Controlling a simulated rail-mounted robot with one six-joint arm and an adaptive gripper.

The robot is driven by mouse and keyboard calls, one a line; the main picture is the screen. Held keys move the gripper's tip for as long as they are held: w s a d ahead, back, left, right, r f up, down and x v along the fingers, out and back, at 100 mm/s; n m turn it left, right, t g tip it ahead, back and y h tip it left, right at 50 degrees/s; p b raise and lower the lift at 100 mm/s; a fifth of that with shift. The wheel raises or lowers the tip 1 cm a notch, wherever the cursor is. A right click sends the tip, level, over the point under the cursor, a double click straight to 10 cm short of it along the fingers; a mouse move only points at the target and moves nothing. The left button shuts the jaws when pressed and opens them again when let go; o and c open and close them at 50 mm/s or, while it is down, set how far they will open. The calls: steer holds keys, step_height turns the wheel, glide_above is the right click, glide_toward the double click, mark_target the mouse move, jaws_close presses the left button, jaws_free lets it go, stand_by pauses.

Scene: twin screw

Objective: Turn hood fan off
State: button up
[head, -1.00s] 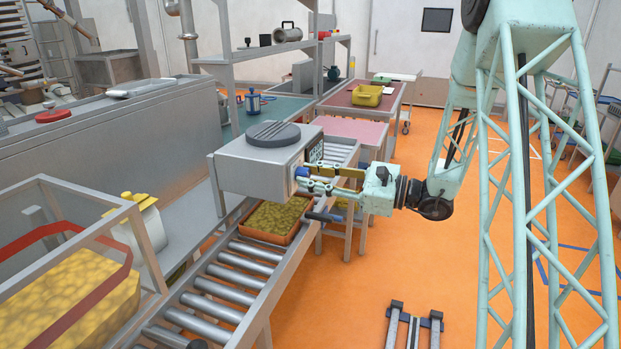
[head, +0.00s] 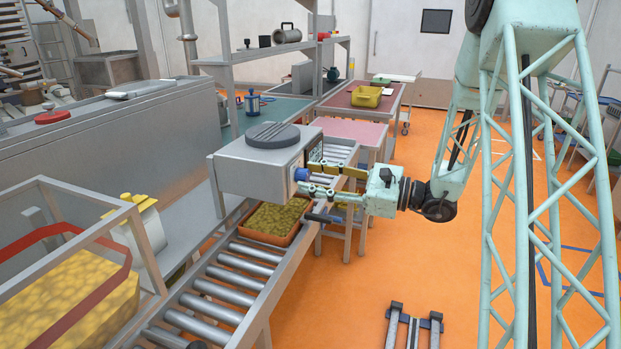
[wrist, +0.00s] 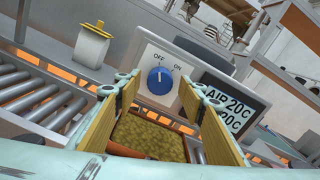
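The hood (head: 262,165) is a grey metal box with a round dark grille on top, standing over the roller conveyor. Its front face carries a blue knob (wrist: 160,81), labelled OFF and ON; it also shows in the head view (head: 301,174). The white mark on the knob points up in the wrist view, roughly toward the OFF label. My gripper (wrist: 158,95) is open and empty, its two yellow-padded fingers spread to either side of the knob, with gaps to it. In the head view, my gripper (head: 312,181) is just right of the knob.
A display (wrist: 230,108) reading AIR 20 C sits right of the knob. An orange tray of yellow-green pieces (head: 274,219) lies on the conveyor below the hood. The orange floor to the right is mostly open.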

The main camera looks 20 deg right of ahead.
steer(key=v, duration=1.1)
stand_by(0.3)
stand_by(0.5)
steer(key=s+a+r+n+g, duration=0.45)
steer(key=s+a, duration=0.25)
steer(key=a, duration=0.3)
steer(key=s+a+r+n+g+h, duration=0.1)
steer(key=s+a+n+g+h, duration=0.25)
steer(key=s, duration=0.65)
steer(key=s+a+r+n+g+h, duration=0.1)
steer(key=s+a+n+g, duration=0.25)
steer(key=s+a, duration=0.5)
steer(key=s+d+n+h, duration=0.4)
steer(key=s+n+h, duration=0.1)
steer(key=s, duration=0.6)
steer(key=s+d+r+n+t+h, duration=0.3)
steer(key=s+d+n+t+h, duration=0.1)
steer(key=d, duration=0.3)
steer(key=shift+s+d+r+n+t+h, duration=0.2)
steer(key=shift+s+d+n+t+h, duration=0.25)
steer(key=shift+s, duration=0.4)
